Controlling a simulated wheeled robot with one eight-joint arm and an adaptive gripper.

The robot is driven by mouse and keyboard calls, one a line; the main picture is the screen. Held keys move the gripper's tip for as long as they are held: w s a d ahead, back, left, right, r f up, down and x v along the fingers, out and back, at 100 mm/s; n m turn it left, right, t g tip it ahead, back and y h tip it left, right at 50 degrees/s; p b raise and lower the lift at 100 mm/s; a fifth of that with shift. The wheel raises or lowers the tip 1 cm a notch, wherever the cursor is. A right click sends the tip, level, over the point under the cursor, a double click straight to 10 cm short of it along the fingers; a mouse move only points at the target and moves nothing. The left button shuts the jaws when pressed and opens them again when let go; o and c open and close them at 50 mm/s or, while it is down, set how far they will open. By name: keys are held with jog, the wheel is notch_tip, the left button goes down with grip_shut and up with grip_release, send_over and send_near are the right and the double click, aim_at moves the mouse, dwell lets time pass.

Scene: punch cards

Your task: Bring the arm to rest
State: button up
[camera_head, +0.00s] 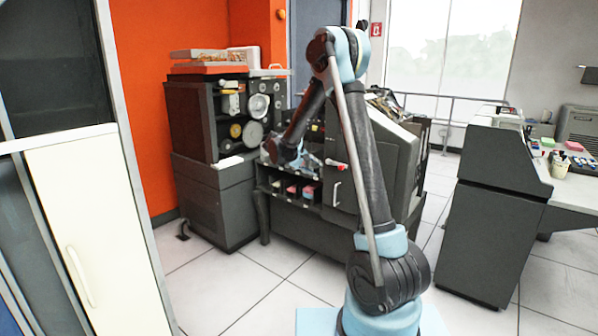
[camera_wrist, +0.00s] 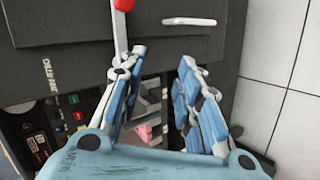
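My gripper (camera_wrist: 155,78) shows in the wrist view with its two blue-padded fingers apart and nothing between them. It faces a dark grey machine (camera_wrist: 240,28) with a control panel and a red-tipped lever (camera_wrist: 124,6). The lever stands just beyond the left finger; I cannot tell whether they touch. In the head view my arm rises in the middle, bends at the top and reaches down to the left, with the gripper (camera_head: 285,155) in front of the machine (camera_head: 395,165). The fingers are small and hard to make out there.
Pink and other coloured card stacks (camera_head: 305,192) sit in the machine's lower slots. A dark cabinet with reels (camera_head: 215,200) stands to its left. A white-door cabinet (camera_head: 95,240) is at the near left, a grey desk (camera_head: 490,220) at the right. The tiled floor (camera_head: 265,285) between is clear.

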jog(key=s+d+r+m+g+y, duration=0.1)
jog(key=s+d+r+g+y, duration=0.15)
jog(key=s+d, duration=0.75)
jog(key=s+d+r+m+g+y, duration=0.15)
jog(key=s+d+r, duration=0.25)
jog(key=s, duration=1.1)
jog(key=s+f+m+y, duration=0.1)
jog(key=s+f, duration=0.4)
jog(key=s, duration=0.8)
jog(key=s+a+f+m+y, duration=0.1)
jog(key=s+f, duration=0.4)
jog(key=s, duration=0.8)
jog(key=m+y, duration=0.1)
jog(key=y, duration=0.1)
jog(key=shift+s+f+g+y, duration=0.3)
jog(key=shift+s+f, duration=0.05)
jog(key=shift+s, duration=0.05)
jog(key=shift+a+m, duration=0.1)
jog(key=shift+m, duration=0.15)
